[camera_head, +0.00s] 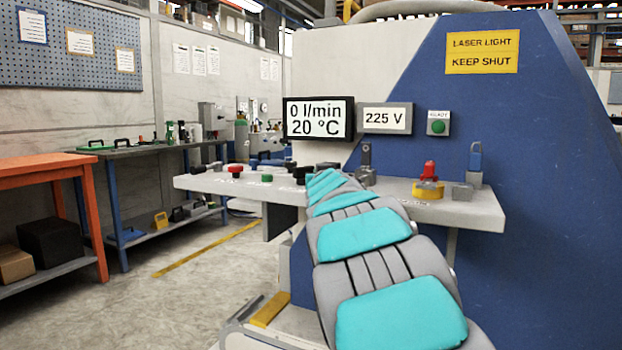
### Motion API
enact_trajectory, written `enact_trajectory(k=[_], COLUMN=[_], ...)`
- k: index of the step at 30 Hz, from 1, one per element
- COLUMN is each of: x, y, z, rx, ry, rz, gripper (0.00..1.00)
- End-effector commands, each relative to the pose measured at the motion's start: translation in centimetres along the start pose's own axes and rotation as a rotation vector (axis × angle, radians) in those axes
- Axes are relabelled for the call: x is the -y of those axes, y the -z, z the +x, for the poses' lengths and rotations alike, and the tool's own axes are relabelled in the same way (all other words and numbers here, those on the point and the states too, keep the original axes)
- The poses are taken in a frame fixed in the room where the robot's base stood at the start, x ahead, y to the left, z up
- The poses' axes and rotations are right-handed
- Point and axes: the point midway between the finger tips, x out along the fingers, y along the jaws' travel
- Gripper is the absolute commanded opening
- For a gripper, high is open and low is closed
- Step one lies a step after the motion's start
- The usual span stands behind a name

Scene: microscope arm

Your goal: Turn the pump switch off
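A grey control shelf (473,211) carries several controls, and I cannot read which one is the pump switch. On it are a red knob (235,170), a green knob (266,178), an upright grey lever (366,162) and a red handle on a yellow base (428,190). A dark shape (299,173) beside my arm's far end is too small to make out. My grey and teal arm reaches from the bottom right up to the shelf and covers its middle. My gripper is hidden at the arm's far end.
A black display (318,119) reads 0 l/min and 20 °C. A voltage display (385,118) reads 225 V. A green lamp (438,127) is beside it. An orange bench (45,171) is at left, with open floor between.

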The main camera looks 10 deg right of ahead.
Motion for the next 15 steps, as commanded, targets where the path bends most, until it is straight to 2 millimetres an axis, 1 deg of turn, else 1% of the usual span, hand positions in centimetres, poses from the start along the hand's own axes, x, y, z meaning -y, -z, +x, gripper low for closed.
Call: enact_trajectory(k=[6,15], x=[-0.42,-0.60], y=[-0.09,-0.07], z=[0.65,0.89], rx=[0.000,0.000], ry=[-0.001,-0.002], rz=[0.002,0.000], gripper=[0.00,0.00])
